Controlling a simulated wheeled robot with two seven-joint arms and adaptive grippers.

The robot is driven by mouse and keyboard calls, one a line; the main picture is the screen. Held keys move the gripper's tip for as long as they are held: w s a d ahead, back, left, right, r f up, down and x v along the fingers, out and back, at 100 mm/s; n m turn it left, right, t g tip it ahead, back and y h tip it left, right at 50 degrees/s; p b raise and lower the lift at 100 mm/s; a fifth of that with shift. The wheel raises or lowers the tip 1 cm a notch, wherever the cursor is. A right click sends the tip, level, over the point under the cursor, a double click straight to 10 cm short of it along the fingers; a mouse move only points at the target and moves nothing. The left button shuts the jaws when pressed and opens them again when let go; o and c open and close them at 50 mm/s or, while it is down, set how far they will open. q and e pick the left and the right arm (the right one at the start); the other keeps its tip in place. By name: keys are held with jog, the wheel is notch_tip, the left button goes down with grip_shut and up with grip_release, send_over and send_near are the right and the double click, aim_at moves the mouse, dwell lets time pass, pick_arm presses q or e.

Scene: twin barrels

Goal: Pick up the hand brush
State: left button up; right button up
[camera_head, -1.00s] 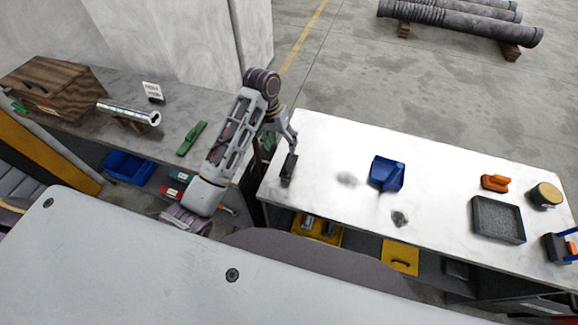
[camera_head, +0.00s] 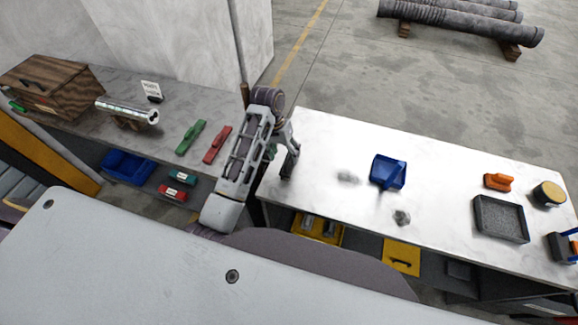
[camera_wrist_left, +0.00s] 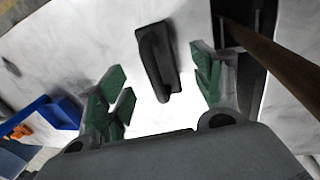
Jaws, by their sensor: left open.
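The hand brush, a dark grey block with a raised handle, lies on the white table near its left end. It shows in the head view (camera_head: 290,165) and the left wrist view (camera_wrist_left: 157,62). My left gripper (camera_head: 282,147) is open and empty over this end of the table. In the left wrist view its green-padded fingers (camera_wrist_left: 163,82) stand on either side of the brush, apart from it. In the head view the fingers partly hide the brush. My right gripper is not in view.
A blue dustpan (camera_head: 388,172) lies right of the brush. Farther right are an orange-handled tool (camera_head: 498,181), a grey tray (camera_head: 500,219) and a yellow-topped can (camera_head: 549,193). A brown pole (camera_wrist_left: 275,58) stands beside the gripper. Grey dust patches lie mid-table.

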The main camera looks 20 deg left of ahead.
pick_arm(q)
jog(key=shift+d+f, duration=0.2)
jog(key=shift+f, duration=0.55)
jog(key=shift+f, duration=0.1)
jog(key=shift+w+d+f+p, duration=0.1)
jog(key=shift+d+f+p, duration=0.1)
jog(key=shift+f, duration=0.6)
jog(key=shift+w+d+f+p, duration=0.15)
jog(key=shift+f+p, duration=0.1)
jog(key=shift+f, duration=0.6)
jog(key=shift+d+f+p, duration=0.15)
jog(key=shift+f+p, duration=0.05)
jog(key=shift+f, duration=0.6)
jog(key=c, duration=1.2)
